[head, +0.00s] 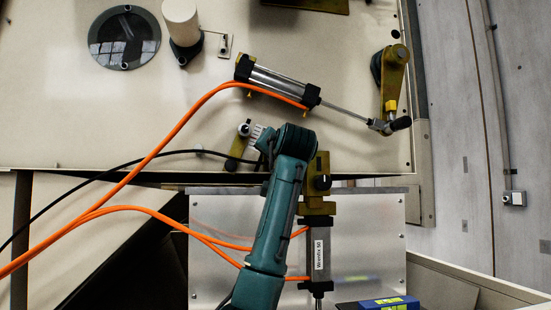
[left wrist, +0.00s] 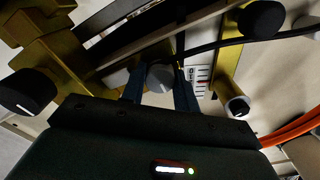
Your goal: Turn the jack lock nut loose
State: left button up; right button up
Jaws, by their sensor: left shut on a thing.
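My left gripper comes in at the middle of the head view, where its wrist (head: 293,141) hides its fingertips. In the left wrist view the two dark fingers of my left gripper (left wrist: 161,88) are shut on a round grey piece (left wrist: 160,77), which looks like the lock nut. The fingers touch it on both sides, and its lower part is hidden by the gripper body. My right gripper is in neither view.
A brass bar (left wrist: 228,75) with a dark-ended bolt stands close on the right of the fingers. Brass brackets (left wrist: 62,62) stand on the left. Orange hoses (head: 165,140) and a cylinder (head: 277,82) lie nearby. The pale panel (head: 80,120) at left is mostly clear.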

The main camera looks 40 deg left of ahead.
pick_arm(q)
jog(key=shift+f, duration=0.1)
jog(key=o, duration=1)
jog(key=b+v, duration=0.4)
jog(key=v, duration=0.9)
jog(key=shift+d+b, duration=0.15)
jog(key=shift+b, duration=0.15)
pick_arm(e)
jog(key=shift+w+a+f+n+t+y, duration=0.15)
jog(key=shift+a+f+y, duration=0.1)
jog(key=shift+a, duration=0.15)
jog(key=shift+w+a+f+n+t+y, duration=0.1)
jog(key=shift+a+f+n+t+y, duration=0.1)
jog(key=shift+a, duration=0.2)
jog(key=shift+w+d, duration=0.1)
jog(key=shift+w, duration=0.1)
